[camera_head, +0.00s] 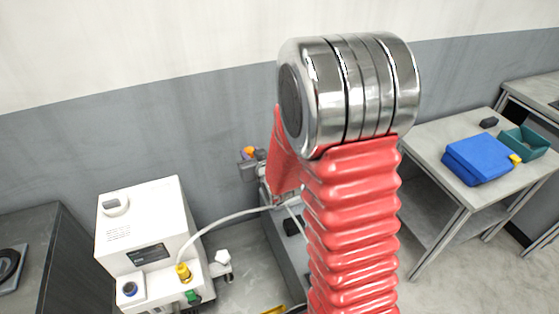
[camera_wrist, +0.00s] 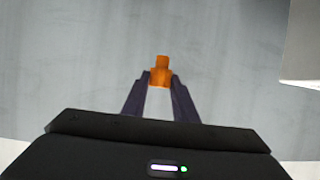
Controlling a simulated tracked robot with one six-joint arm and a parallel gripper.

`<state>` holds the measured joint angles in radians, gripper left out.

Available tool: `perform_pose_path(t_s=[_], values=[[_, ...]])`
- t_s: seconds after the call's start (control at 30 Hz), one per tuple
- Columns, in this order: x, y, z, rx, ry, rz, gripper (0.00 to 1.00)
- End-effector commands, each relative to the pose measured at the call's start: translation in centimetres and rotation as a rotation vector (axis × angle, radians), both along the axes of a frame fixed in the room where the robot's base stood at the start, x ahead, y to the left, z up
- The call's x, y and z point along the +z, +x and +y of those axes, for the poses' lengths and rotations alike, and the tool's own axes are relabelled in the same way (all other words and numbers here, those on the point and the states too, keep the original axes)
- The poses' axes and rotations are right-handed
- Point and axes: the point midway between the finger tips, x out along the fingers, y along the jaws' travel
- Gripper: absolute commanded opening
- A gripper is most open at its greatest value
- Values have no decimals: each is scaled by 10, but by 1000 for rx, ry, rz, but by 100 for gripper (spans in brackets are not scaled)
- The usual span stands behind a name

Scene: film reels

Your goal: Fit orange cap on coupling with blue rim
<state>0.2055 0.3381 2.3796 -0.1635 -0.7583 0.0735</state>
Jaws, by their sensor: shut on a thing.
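The orange cap (camera_wrist: 160,65) is between the fingertips of my gripper (camera_wrist: 159,79) in the wrist view. My gripper is shut on it and holds it up in the air. In the head view the cap (camera_head: 249,151) shows small at my gripper (camera_head: 248,160), partly hidden behind my red-sleeved arm. The coupling with the blue rim (camera_head: 130,289) is at the front left of the white machine (camera_head: 142,222). Its dark opening faces up and looks uncovered. My gripper is apart from it, above and to its right in the picture.
On the machine's front ledge are a yellow coupling (camera_head: 183,272) with a pale hose and a green fitting (camera_head: 193,297). A white knobbed part (camera_head: 222,257) sits at its right side. A table at right holds a blue folded cloth (camera_head: 478,160) and a teal bin (camera_head: 524,142).

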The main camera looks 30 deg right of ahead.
Motion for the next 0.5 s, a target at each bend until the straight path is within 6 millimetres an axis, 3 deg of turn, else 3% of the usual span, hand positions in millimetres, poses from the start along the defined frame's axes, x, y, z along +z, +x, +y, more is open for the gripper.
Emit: perform_pose_path(t_s=[0.03,0.2,0.33,0.5], values=[[10,3,19,21,0,-4,5],[31,5,67,61,0,-3,5],[40,4,89,79,0,-1,5],[43,3,96,86,0,0,5]])
